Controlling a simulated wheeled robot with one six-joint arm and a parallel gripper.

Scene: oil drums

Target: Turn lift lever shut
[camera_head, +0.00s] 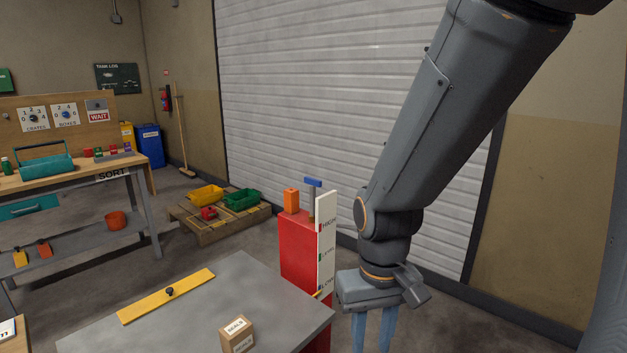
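A red column (303,252) stands at the far right corner of the grey table. On its top are an orange block (291,200) and a grey post with a blue bar (313,182) across it, which looks like the lever. A white scale board (326,242) on the column reads HIGH, LEVEL and LOW. A small orange pointer (317,294) is beside LOW. My gripper (373,335) points down to the right of the column, apart from the blue bar and lower than it. Its two blue fingers are spread, with nothing seen between them; their tips are cut off by the bottom edge.
The grey table (215,300) holds a yellow bar (170,295) with a black knob and a SEALS box (238,334). Behind are a pallet (222,232) with yellow and green bins, and a workbench (80,173) at left. A shutter (320,100) stands behind the column.

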